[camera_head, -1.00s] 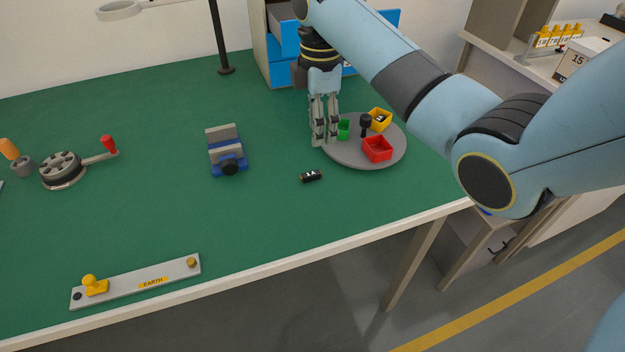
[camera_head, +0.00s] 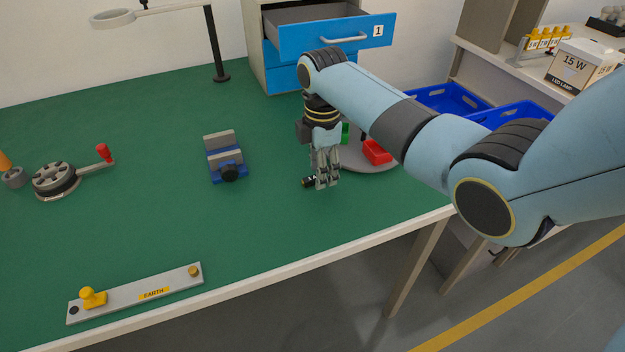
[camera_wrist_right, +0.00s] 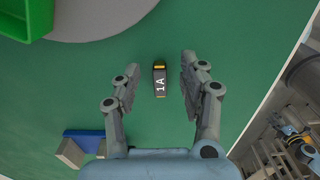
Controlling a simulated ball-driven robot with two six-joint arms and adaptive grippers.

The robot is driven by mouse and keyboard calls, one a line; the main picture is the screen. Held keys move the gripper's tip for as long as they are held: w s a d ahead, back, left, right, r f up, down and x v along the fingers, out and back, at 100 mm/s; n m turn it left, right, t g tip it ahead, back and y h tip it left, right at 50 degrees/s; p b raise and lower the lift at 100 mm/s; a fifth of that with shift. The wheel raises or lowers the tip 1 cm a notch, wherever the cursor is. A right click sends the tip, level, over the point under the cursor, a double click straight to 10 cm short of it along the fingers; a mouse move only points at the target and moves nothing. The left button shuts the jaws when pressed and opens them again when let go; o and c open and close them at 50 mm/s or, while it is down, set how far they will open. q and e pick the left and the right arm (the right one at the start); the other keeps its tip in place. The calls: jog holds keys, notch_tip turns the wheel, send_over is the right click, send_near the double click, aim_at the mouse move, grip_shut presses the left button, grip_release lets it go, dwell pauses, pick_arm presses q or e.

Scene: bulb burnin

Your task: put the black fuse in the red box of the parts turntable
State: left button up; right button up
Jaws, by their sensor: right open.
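The black fuse (camera_wrist_right: 160,82), marked 1A with yellow bands, lies on the green bench top. In the head view the fuse (camera_head: 308,182) is partly hidden by my right gripper (camera_head: 327,185). In the right wrist view my right gripper (camera_wrist_right: 155,85) is open, with the fuse between its fingers in the picture and clear of both; its height above the bench is hard to tell. The red box (camera_head: 376,152) sits on the grey parts turntable (camera_head: 365,168), partly behind my right arm. A green box (camera_head: 345,133) also stands on the turntable. My left gripper is not in view.
A blue and grey vise (camera_head: 226,160) stands left of the gripper. A crank device (camera_head: 55,181) and an EARTH bar (camera_head: 135,294) are farther left. An open blue drawer (camera_head: 330,35) is behind. The bench between vise and front edge is clear.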

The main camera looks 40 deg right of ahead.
jog(key=shift+f, duration=0.6)
grip_shut()
